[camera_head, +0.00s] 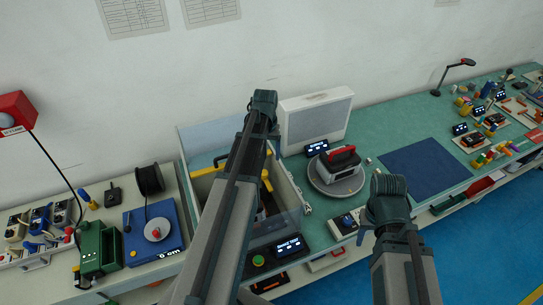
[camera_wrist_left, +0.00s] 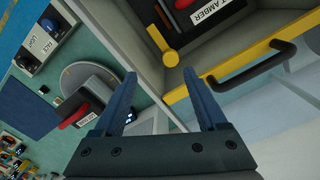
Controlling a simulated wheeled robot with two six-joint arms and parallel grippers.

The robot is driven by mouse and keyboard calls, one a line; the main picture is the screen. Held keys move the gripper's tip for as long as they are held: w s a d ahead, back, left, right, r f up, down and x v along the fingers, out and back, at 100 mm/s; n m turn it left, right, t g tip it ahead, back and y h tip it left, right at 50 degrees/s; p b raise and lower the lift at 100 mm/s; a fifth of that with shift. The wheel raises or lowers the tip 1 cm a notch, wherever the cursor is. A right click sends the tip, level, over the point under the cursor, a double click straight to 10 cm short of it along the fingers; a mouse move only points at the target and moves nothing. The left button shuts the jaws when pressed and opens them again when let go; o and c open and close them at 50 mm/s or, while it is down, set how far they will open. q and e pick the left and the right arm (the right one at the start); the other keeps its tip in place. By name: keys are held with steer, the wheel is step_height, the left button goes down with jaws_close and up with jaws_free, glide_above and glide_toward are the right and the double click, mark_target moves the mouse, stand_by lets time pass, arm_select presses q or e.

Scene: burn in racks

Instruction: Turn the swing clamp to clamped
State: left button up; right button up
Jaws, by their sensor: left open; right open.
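The yellow swing clamp, as it appears, shows in the left wrist view as a narrow arm with a round end (camera_wrist_left: 171,58), inside the corner of an open grey box (camera_wrist_left: 137,50). A yellow piece, likely the same clamp, shows in the head view (camera_head: 267,181) just right of my left arm. My left gripper (camera_wrist_left: 166,90) is open, with nothing between its fingers. In the wrist picture its fingertips lie below the clamp's round end, apart from it. In the head view my left forearm hides this gripper and part of the box. My right gripper is not visible; only its arm shows.
A yellow bar (camera_wrist_left: 240,73) with a black handle (camera_wrist_left: 257,60) crosses the box near my left fingers. Right of the box in the head view, a red-handled device (camera_head: 343,160) stands on a round turntable (camera_head: 320,183). The blue mat (camera_head: 425,165) is bare.

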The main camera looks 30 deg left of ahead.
mark_target(264, 172)
arm_select(q)
steer(key=a, duration=0.2)
steer(key=w+a+r, duration=0.1)
steer(key=shift+w+n, duration=0.1)
steer(key=shift+n, duration=0.3)
arm_select(e)
steer(key=shift+w+d+r, duration=0.1)
steer(key=shift+w+r, duration=0.3)
steer(key=shift+r, duration=0.05)
arm_select(q)
steer(key=f+b, duration=1.3)
steer(key=shift+w+d+f+b, duration=0.1)
steer(key=shift+d+f+b, duration=0.2)
steer(key=shift+f, duration=0.1)
arm_select(e)
step_height(264, 172, down, 14)
steer(key=shift+r, duration=0.15)
arm_select(q)
jaws_close()
